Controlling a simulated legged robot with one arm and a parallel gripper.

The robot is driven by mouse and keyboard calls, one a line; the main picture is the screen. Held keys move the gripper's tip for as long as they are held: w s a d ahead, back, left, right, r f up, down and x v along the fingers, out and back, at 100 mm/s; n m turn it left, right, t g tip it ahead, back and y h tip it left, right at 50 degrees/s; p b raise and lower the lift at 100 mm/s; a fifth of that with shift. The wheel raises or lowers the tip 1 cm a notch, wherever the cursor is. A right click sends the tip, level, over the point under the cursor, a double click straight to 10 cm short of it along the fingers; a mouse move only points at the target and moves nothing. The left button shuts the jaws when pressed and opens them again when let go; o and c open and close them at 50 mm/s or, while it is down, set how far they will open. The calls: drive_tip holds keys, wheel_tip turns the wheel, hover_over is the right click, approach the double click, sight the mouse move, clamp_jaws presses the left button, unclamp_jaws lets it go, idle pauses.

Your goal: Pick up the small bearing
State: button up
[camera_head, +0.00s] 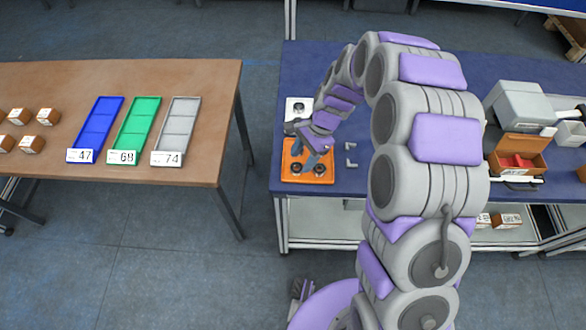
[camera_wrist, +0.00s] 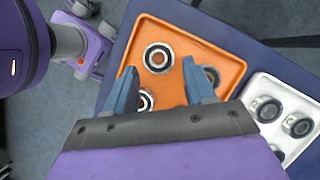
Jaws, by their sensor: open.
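An orange tray (camera_head: 308,179) lies near the front left corner of the blue table and holds round bearings. In the wrist view, the orange tray (camera_wrist: 190,42) shows one bearing (camera_wrist: 158,56) whole. A second bearing (camera_wrist: 145,100) is partly hidden by the left finger and palm. A third bearing (camera_wrist: 212,76) is partly covered by the right finger. I cannot tell for sure which is the small one. My gripper (camera_wrist: 159,67) is open and empty over the tray, pointing down. It also shows above the tray in the head view (camera_head: 316,157).
A white tray (camera_wrist: 283,84) with several ringed parts stands beside the orange one. Two small grey brackets (camera_head: 350,154) lie to its right. Blue, green and grey bins stand on the brown table (camera_head: 150,76). Grey equipment (camera_head: 525,105) and an orange box (camera_head: 518,158) stand far right.

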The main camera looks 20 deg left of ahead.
sight(297, 169)
drive_tip(key=shift+s+d+f, duration=0.3)
drive_tip(key=shift+d+f, duration=0.45)
drive_tip(key=shift+f, duration=0.15)
drive_tip(key=shift+s, duration=0.1)
drive_tip(key=shift+a+f, duration=0.25)
drive_tip(key=shift+a, duration=0.7)
drive_tip(key=shift+c, duration=0.2)
drive_tip(key=shift+a, duration=0.45)
drive_tip(key=c, duration=0.3)
drive_tip(key=shift+d, duration=0.3)
drive_tip(key=c, duration=0.5)
drive_tip(key=shift+d, duration=0.25)
drive_tip(key=shift+r, duration=0.1)
